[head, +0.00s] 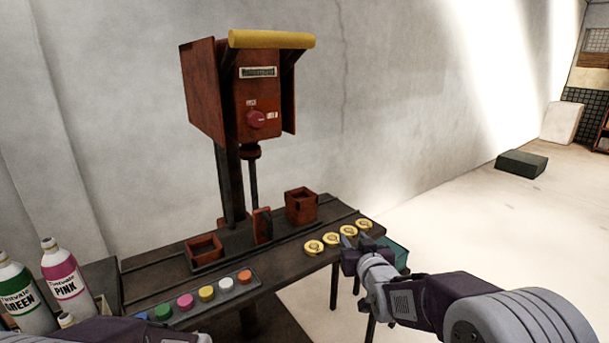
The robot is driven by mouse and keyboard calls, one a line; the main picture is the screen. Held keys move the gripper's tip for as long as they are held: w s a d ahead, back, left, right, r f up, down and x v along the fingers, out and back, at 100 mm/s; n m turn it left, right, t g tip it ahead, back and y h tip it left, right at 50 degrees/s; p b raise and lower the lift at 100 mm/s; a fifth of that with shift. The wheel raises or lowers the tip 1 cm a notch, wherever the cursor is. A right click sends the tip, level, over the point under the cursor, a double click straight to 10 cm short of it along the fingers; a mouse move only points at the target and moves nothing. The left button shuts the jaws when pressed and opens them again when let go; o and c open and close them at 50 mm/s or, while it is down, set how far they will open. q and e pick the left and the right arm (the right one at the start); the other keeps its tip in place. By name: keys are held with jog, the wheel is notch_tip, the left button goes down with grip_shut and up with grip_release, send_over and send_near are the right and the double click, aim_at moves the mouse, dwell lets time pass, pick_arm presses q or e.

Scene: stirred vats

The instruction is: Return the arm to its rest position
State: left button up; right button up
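My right arm comes in from the lower right. Its gripper (355,241) is over the right front end of the dark bench (285,262), close to a row of yellow round pieces (331,239). The two fingertips look apart, with nothing seen between them. Whether they touch a yellow piece I cannot tell. Part of my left arm shows along the bottom left edge; its gripper is not seen. A red-brown stirring machine (258,95) with a yellow top bar and a red knob (256,119) stands at the back of the bench.
Red-brown open boxes (301,206) (204,249) stand on the bench. A strip of coloured buttons (207,294) lies along its front. Green (24,297) and pink (65,279) bottles are at lower left. A teal container (397,250) is behind my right gripper. The floor at right is mostly clear.

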jog(key=s+d+f+m+g+h, duration=0.1)
jog(key=s+d+f+g, duration=0.35)
jog(key=s+f, duration=0.75)
jog(key=s+d+f+m+g+h, duration=0.15)
jog(key=s+f+g, duration=0.65)
jog(key=s, duration=0.8)
jog(key=s+r+g+p, duration=0.1)
jog(key=s+r+p, duration=0.2)
jog(key=r+p, duration=1.5)
jog(key=shift+d+r+n+g+y+p, duration=0.15)
jog(key=shift+d+n+g+y+p, duration=0.1)
jog(key=shift+n+g+y+p, duration=0.15)
